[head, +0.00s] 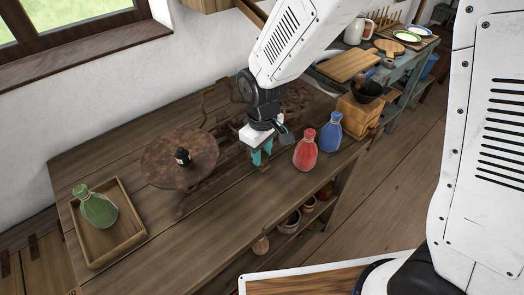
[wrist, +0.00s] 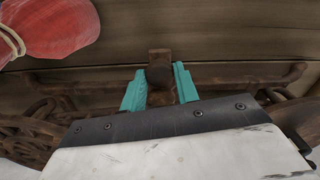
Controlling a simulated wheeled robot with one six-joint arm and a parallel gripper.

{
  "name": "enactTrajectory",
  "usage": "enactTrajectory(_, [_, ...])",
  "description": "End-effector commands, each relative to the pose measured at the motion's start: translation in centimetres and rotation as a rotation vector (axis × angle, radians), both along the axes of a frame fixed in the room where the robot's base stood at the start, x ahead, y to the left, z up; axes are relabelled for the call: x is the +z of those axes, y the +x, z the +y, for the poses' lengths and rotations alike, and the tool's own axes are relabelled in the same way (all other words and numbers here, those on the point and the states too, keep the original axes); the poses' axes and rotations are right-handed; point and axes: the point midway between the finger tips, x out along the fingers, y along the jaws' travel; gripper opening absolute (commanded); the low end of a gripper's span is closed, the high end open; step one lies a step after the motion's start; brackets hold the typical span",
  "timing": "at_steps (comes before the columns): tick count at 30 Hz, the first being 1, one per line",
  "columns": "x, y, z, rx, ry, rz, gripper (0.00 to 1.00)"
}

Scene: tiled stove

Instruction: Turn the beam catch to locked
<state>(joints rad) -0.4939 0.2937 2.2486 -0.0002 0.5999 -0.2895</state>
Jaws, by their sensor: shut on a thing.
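My gripper (head: 262,154) is over the rusty balance scale in the middle of the bench. In the wrist view its two teal fingers (wrist: 159,88) are on either side of a rusty upright piece with a rounded knob, which appears to be the beam catch (wrist: 159,75). The jaws are shut on it. In the head view the catch is hidden by the gripper. A rusty round pan (head: 150,160) of the scale holds a small black weight (head: 183,156). Rusty bars and chains (wrist: 45,105) show beside the fingers. I cannot tell the catch's locked or unlocked position.
A red bottle (head: 306,150) and a blue bottle (head: 330,132) stand close to the right of my gripper. The red one also shows in the wrist view (wrist: 45,28). A green bottle (head: 96,207) is in a wooden tray (head: 130,237). The bench front (head: 215,225) is clear.

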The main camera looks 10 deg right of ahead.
Motion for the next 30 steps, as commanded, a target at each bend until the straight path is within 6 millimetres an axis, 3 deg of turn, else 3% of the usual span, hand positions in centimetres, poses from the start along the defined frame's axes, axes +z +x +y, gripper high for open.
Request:
enactTrajectory(12, [0.07,0.06,0.08,0.187,0.002,-0.003,0.08])
enactTrajectory(28, [0.09,0.08,0.09,0.212,0.002,-0.003,0.08])
enactTrajectory(29, [0.09,0.09,0.10,0.212,0.002,-0.003,0.36])
enactTrajectory(30, [0.09,0.08,0.09,0.211,0.002,-0.003,0.47])
